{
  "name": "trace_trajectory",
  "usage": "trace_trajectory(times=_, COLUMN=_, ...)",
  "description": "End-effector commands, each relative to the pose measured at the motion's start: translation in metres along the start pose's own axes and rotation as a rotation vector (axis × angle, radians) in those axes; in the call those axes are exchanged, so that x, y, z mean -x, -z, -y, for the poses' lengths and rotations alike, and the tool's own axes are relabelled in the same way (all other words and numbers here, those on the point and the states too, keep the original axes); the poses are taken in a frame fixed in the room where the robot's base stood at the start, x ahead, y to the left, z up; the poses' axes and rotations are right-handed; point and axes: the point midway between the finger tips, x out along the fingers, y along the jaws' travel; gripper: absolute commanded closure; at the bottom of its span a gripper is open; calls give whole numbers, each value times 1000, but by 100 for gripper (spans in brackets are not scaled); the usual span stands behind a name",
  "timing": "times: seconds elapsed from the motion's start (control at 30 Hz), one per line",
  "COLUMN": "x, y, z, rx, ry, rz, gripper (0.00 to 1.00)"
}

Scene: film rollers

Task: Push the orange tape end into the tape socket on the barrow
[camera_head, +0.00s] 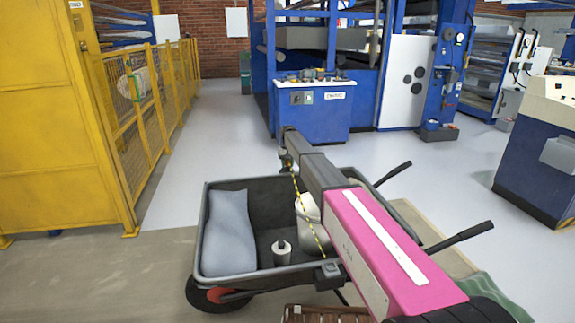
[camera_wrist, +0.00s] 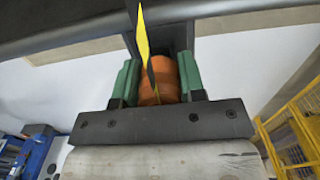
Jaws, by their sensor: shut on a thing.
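My gripper (camera_wrist: 158,92) is shut on the orange tape end (camera_wrist: 168,82), which sits between its two green finger pads in the wrist view. A yellow-and-black tape (camera_wrist: 143,38) runs up from there. A dark block (camera_wrist: 178,32), seemingly the tape socket, is right beyond the orange end; I cannot tell whether they touch or how deep the end is. In the head view the barrow (camera_head: 212,270) stands below my arm. The striped tape (camera_head: 309,222) stretches across it, from my gripper at the far rim to a dark box (camera_head: 328,273) at the near rim. My arm hides part of the barrow.
Yellow fencing (camera_head: 150,110) stands on the left, blue machines (camera_head: 312,108) behind. Pale floor (camera_head: 205,155) is clear beyond the barrow.

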Motion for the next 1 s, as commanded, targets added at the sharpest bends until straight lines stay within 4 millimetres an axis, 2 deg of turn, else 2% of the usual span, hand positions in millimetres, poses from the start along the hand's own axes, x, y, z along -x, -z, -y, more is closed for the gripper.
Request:
trace_trajectory(times=0.83, x=-12, y=0, z=0, rx=0, ry=0, rz=0, gripper=100)
trace_trajectory(times=0.87, x=-12, y=0, z=0, rx=0, ry=0, rz=-1, gripper=53)
trace_trajectory(times=0.9, x=-12, y=0, z=0, rx=0, ry=0, rz=-1, gripper=40)
trace_trajectory(times=0.93, x=-12, y=0, z=0, rx=0, ry=0, rz=0, gripper=33)
trace_trajectory(times=1.0, x=-12, y=0, z=0, rx=0, ry=0, rz=0, gripper=33)
